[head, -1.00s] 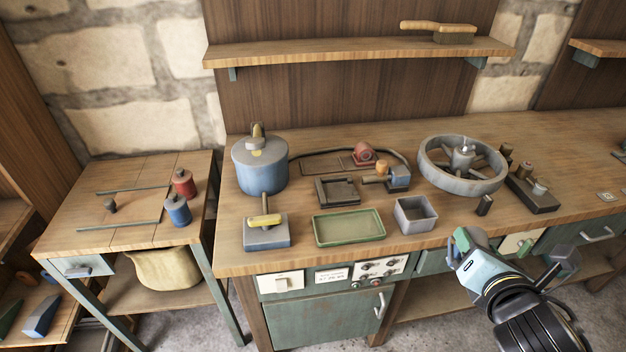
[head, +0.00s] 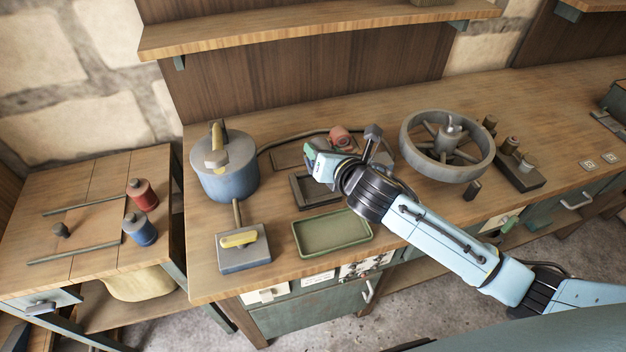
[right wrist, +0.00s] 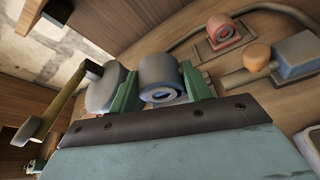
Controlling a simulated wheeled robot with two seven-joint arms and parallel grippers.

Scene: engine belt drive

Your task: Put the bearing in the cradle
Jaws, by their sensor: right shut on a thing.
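My right gripper (head: 343,150) is over the middle of the bench, behind the green tray. In the right wrist view its green fingers (right wrist: 160,88) are shut on a grey cylinder with a blue inner ring, which looks like the bearing (right wrist: 158,72). The head view hides the bearing behind the gripper. A dark open frame (head: 300,191), perhaps the cradle, lies on the bench below and left of the gripper. A red round part (head: 339,134) stands behind the gripper and also shows in the right wrist view (right wrist: 222,30). My left gripper is out of view.
A blue drum (head: 228,181) stands left of the gripper, with a yellow-handled block (head: 243,258) in front. A green tray (head: 333,252) lies at the bench front. A big spoked wheel (head: 404,136) stands on the right. A shelf (head: 300,30) runs above the back.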

